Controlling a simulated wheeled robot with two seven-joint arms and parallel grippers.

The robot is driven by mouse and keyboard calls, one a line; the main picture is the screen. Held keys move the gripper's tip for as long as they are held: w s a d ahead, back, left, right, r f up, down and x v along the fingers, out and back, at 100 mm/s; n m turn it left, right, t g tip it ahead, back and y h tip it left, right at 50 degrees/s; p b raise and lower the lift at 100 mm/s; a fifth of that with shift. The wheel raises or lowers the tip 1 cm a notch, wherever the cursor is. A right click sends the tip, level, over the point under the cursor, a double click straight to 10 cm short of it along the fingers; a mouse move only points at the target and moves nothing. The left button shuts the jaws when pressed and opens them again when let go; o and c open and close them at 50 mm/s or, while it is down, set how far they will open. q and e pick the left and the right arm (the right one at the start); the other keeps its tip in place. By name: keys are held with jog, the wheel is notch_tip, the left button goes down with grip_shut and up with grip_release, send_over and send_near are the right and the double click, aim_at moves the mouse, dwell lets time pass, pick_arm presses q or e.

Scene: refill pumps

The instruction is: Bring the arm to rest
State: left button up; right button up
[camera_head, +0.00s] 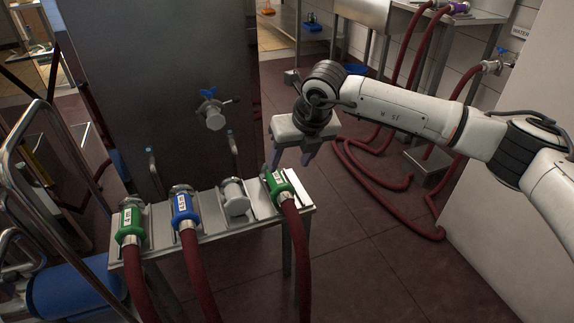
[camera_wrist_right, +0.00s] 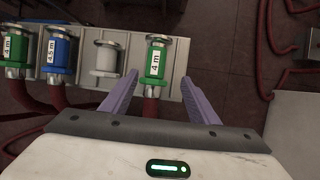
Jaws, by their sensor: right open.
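My right gripper (camera_head: 291,158) is open and empty, held above the right end of the metal rack. In the right wrist view its two purple fingers (camera_wrist_right: 160,98) stand wide apart, with the green coupling (camera_wrist_right: 155,60) beyond and between them in the picture. That green coupling, marked 4 m, lies in the rack's right end slot with a red hose running off it. It also shows in the head view (camera_head: 278,187). My right arm (camera_head: 400,108) reaches in from the right. My left gripper is not in view.
The rack (camera_head: 215,232) also holds a plain metal fitting (camera_head: 235,199), a blue coupling (camera_head: 184,208) and another green coupling (camera_head: 130,223). A steel tank (camera_head: 165,60) with a blue-handled valve (camera_head: 212,110) stands behind. Red hoses (camera_head: 372,165) lie on the floor at right.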

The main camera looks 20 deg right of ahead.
jog(key=shift+r, duration=0.25)
